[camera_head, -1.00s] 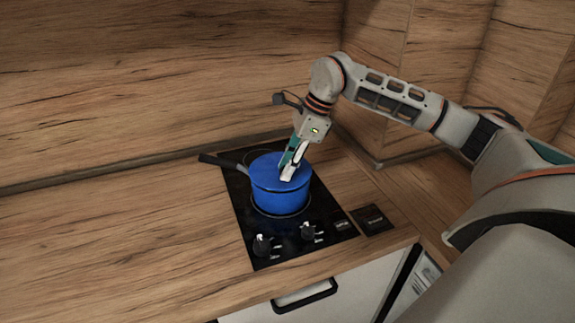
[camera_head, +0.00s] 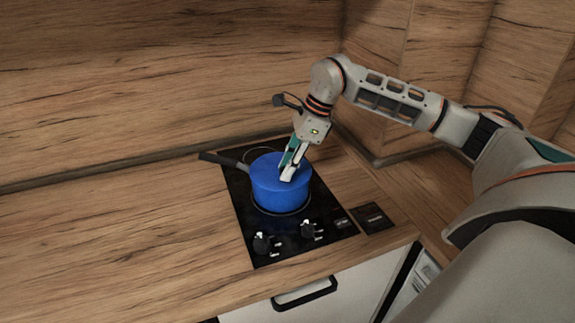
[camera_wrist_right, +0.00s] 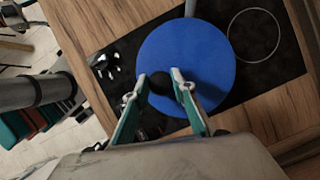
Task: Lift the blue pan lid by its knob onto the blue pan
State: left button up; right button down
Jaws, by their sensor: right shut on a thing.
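The blue pan (camera_head: 280,198) stands on the black hob with its dark handle (camera_head: 222,161) pointing to the back left. The blue lid (camera_head: 268,170) covers the top of the pan, and it also shows as a blue disc in the right wrist view (camera_wrist_right: 190,55). My right gripper (camera_head: 288,174) comes down from above onto the lid. In the right wrist view its fingers (camera_wrist_right: 164,84) are shut on the lid's dark knob (camera_wrist_right: 160,83). The lid appears to sit level on the pan's rim; I cannot tell whether there is a small gap. My left gripper is not in view.
The black hob (camera_head: 240,207) has two knobs at its front and a free ring (camera_wrist_right: 254,35) in the right wrist view. The wooden counter (camera_head: 130,225) to the left is clear. A wooden splashback (camera_head: 160,80) rises behind, with a corner at the right.

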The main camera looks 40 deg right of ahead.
dwell(0.3)
jog(key=c, duration=1.6)
grip_release()
jog(key=shift+r, duration=3.95)
